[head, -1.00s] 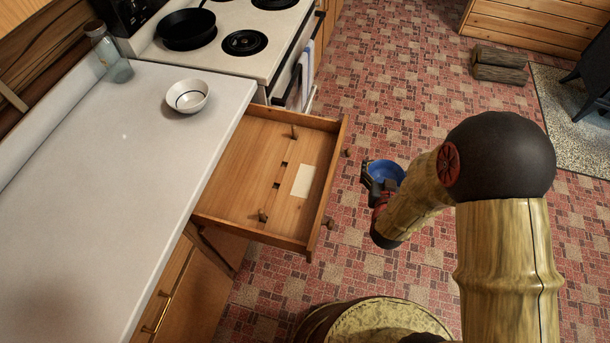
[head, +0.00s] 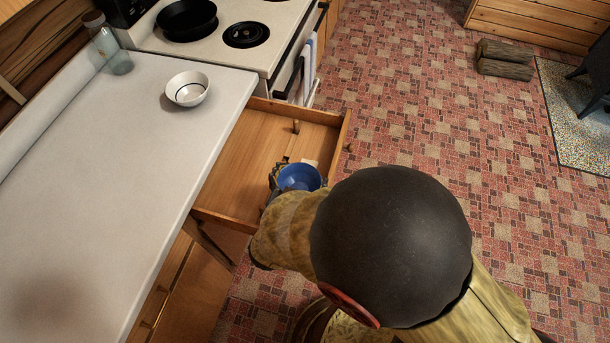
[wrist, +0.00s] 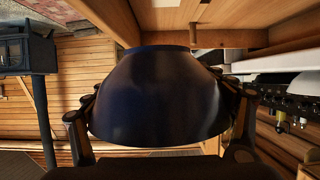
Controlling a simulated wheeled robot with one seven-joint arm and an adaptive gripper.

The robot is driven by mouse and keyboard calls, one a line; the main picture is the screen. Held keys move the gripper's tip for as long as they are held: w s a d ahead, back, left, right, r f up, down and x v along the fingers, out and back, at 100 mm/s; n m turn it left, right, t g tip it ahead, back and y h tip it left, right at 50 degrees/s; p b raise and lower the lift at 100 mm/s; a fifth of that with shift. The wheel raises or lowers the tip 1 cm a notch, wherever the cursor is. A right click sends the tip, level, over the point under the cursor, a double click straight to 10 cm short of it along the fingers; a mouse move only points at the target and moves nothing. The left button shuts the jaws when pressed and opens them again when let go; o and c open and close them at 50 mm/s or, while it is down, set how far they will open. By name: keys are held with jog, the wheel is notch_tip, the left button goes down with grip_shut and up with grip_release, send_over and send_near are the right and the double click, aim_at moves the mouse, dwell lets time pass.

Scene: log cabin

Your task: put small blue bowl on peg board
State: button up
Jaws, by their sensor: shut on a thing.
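The small blue bowl (head: 300,178) is in my gripper (head: 281,178), above the open wooden drawer in the head view. In the wrist view the bowl (wrist: 160,98) fills the middle, with a finger at its left and right sides. The peg board (head: 243,150) is the drawer's wooden bottom, with upright pegs. One peg (head: 296,127) shows near the far side. My arm and the bowl hide the near right part of the board. I cannot tell the bowl's exact height above it.
A white bowl (head: 187,89) and a glass bottle (head: 113,55) stand on the white counter (head: 100,180) left of the drawer. A stove (head: 232,60) with a black pan (head: 187,18) is behind.

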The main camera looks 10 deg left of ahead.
aim_at(306, 160)
jog(key=shift+s+a, duration=0.3)
jog(key=shift+s, duration=0.15)
jog(key=shift+f, duration=0.1)
jog(key=f+b+x, duration=0.1)
jog(key=b+x, duration=0.1)
jog(key=x, duration=0.2)
jog(key=a+b+x, duration=0.1)
jog(key=b+x, duration=0.1)
jog(key=x, duration=0.3)
jog(key=s+a+f+b+x, duration=0.1)
jog(key=b+x, duration=0.1)
jog(key=x, duration=0.3)
jog(key=shift+f, duration=0.3)
jog(key=shift+w+a+f+b, duration=0.1)
jog(key=shift+w+f+b, duration=0.45)
jog(key=shift+w+f, duration=0.3)
jog(key=shift+f+b, duration=1)
jog(key=shift+f, duration=0.5)
jog(key=shift+f, duration=0.1)
jog(key=o, duration=1.3)
jog(key=shift+f, duration=0.1)
